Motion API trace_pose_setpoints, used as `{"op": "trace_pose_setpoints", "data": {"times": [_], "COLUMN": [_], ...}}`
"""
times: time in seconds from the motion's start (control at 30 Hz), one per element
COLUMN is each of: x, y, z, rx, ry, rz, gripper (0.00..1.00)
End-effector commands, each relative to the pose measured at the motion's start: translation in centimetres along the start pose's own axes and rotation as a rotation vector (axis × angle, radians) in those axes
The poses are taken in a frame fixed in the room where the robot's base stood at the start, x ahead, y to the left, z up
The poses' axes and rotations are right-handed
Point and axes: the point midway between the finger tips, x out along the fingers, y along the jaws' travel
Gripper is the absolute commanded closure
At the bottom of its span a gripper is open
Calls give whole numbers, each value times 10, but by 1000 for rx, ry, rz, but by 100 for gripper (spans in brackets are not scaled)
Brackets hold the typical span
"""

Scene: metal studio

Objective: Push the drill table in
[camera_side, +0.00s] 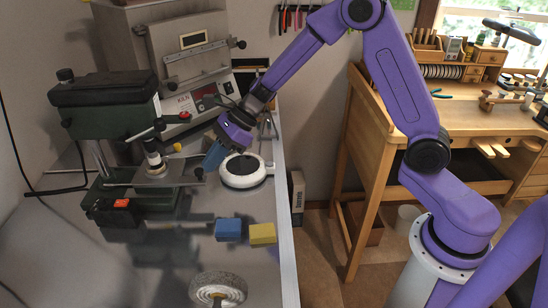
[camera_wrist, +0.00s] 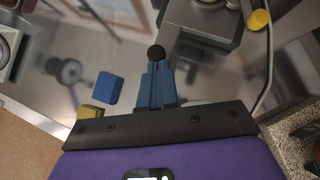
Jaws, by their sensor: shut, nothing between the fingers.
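The drill press (camera_side: 105,110) is dark green and stands at the left of the bench in the side view. Its drill table (camera_side: 165,179) is a flat grey metal plate below the chuck; it also shows at the top of the wrist view (camera_wrist: 203,24). A black ball knob (camera_side: 199,174) sits at the table's right side. My gripper (camera_side: 211,163) has blue fingers, shut and empty, pointing down-left close to the knob. In the wrist view the knob (camera_wrist: 156,53) appears right at the tips of my gripper (camera_wrist: 157,72). I cannot tell whether they touch.
A white ring-shaped device (camera_side: 245,171) stands just right of my gripper. A blue block (camera_side: 228,230) and a yellow block (camera_side: 262,234) lie nearer on the bench, with a grinding wheel (camera_side: 218,290) at the front. A grey machine (camera_side: 190,60) stands behind.

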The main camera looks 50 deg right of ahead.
Motion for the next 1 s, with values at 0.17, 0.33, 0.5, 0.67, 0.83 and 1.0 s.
{"op": "trace_pose_setpoints", "data": {"times": [0.17,0.33,0.5,0.67,0.83,1.0], "x": [4,5,4,-9,-36,-73], "y": [-2,-1,-1,-2,-4,-4], "z": [4,6,5,-7,-26,-26], "rx": [-2,-3,-3,1,1,-1], "ry": [0,-2,-3,-2,-2,-3], "rz": [0,0,1,-3,-7,-9], "gripper": [100,100,100,100,100,100]}}
